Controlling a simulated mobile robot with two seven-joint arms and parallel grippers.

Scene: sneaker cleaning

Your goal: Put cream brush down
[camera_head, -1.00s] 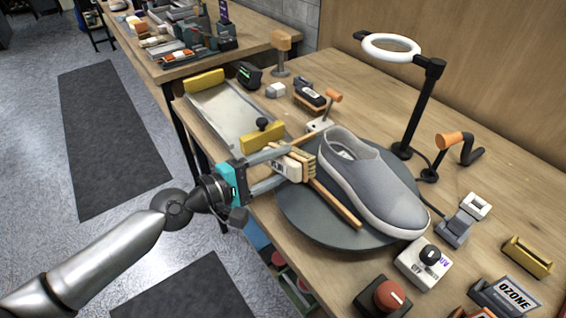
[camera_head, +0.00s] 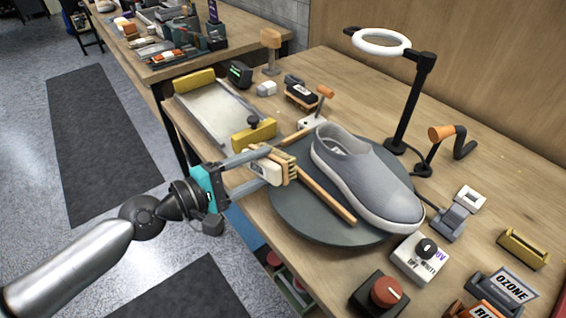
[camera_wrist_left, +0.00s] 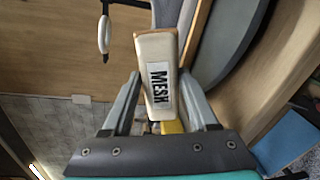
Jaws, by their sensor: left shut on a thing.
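The cream brush (camera_head: 264,172) has a pale block body and tan bristles facing the shoe. My left gripper (camera_head: 272,167) is shut on it and holds it near the left edge of the dark round turntable (camera_head: 310,230). In the left wrist view the brush (camera_wrist_left: 157,75), labelled MESH, stands between the two fingers (camera_wrist_left: 160,95). A grey slip-on shoe (camera_head: 370,180) sits on the turntable, right of the brush and apart from it. Whether the brush touches the surface below cannot be told. My right gripper is not in view.
A wooden rod (camera_head: 325,197) lies between brush and shoe. A metal tray with yellow ends (camera_head: 212,108) is behind. A ring lamp (camera_head: 408,105) stands at the back. A white knob box (camera_head: 420,258) and a red knob box (camera_head: 382,295) are at the front right.

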